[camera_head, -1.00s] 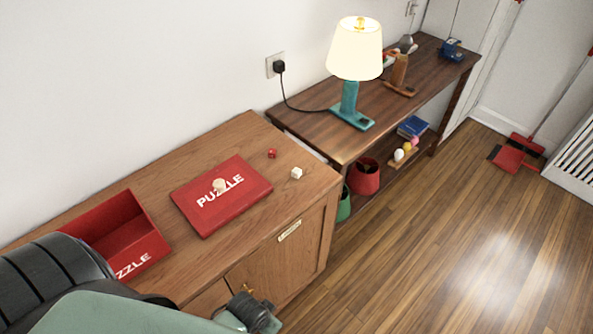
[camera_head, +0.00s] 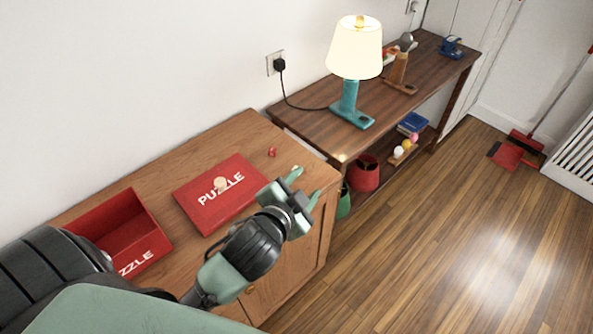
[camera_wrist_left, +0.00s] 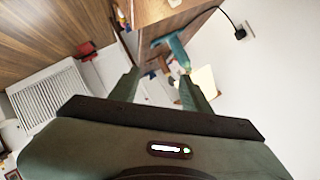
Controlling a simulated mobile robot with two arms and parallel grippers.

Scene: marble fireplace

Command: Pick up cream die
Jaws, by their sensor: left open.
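The cream die (camera_head: 295,168) is on the wooden cabinet top near its right end; only a small part shows behind a fingertip of my left gripper (camera_head: 306,184). That gripper is open, with its two green fingers over the cabinet's right front edge and nothing between them. I cannot tell whether the finger touches the die. In the left wrist view the open fingers (camera_wrist_left: 159,82) show, but I cannot make out the die there. My right gripper is not in view.
A red die (camera_head: 272,152) lies left of the cream die. A red puzzle lid (camera_head: 240,206) with a pale knob-like piece (camera_head: 221,183) and a red open box (camera_head: 113,230) are on the cabinet. A lamp (camera_head: 352,95) stands on the table (camera_head: 310,110) behind.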

